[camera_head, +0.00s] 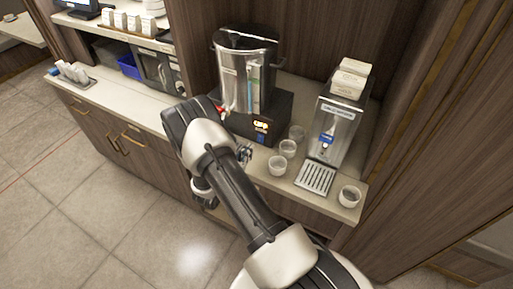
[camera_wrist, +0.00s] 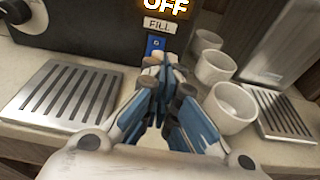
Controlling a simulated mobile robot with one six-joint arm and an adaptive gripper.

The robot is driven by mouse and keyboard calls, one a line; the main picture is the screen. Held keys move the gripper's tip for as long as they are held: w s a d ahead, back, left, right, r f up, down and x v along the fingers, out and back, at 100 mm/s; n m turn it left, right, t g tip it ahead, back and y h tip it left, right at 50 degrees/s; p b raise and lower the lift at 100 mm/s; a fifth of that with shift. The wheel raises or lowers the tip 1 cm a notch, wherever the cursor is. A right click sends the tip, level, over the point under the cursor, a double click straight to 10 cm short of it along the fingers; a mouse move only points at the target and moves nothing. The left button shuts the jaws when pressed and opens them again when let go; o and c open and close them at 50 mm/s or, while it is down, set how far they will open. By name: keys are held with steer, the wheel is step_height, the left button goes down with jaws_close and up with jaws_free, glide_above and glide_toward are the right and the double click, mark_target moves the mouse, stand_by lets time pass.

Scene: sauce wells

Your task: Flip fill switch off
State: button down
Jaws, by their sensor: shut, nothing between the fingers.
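The fill switch (camera_wrist: 155,43) is a small blue rocker on the black base of the metal urn, below a "FILL" label (camera_wrist: 159,25). Above the label a lit orange sign (camera_wrist: 166,5) reads "OFF", its top cut by the frame edge. In the head view, the switch (camera_head: 261,138) is small on the front of the urn's base (camera_head: 283,120). My gripper (camera_wrist: 165,65) is shut and empty. Its fingertips lie just in front of and below the switch, hiding its lower part. I cannot tell whether they touch it.
Several white cups (camera_wrist: 234,107) stand right of the gripper, close to it. A drip grate (camera_wrist: 67,97) lies to its left. A metal dispenser (camera_head: 337,125) with its own drip tray (camera_head: 315,178) stands further right on the counter.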

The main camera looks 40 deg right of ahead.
steer(key=v, duration=0.3)
steer(key=r+v, duration=0.1)
steer(key=v, duration=0.1)
steer(key=shift+w+a, duration=0.15)
steer(key=shift+w, duration=0.05)
steer(key=shift+r, duration=0.1)
steer(key=s+r+m+g+y+b, duration=0.15)
steer(key=s+r+m+g, duration=0.25)
steer(key=s+r+m, duration=0.4)
steer(key=s+r+m+g+y+b, duration=0.15)
steer(key=s+r+m+g, duration=0.3)
steer(key=r, duration=0.55)
steer(key=s+a+r+m+t+y+b, duration=0.1)
steer(key=s+a+m+y, duration=0.4)
steer(key=a, duration=0.5)
steer(key=s+a+r+m+t+y+b, duration=0.2)
steer(key=s+a+r+m+t+y, duration=0.2)
steer(key=a, duration=0.6)
steer(key=s+m+t+y, duration=0.1)
steer(key=s+t+y, duration=0.1)
steer(key=s, duration=0.1)
steer(key=shift+s+r+b, duration=0.3)
steer(key=shift+s, duration=0.1)
steer(key=shift+a, duration=0.1)
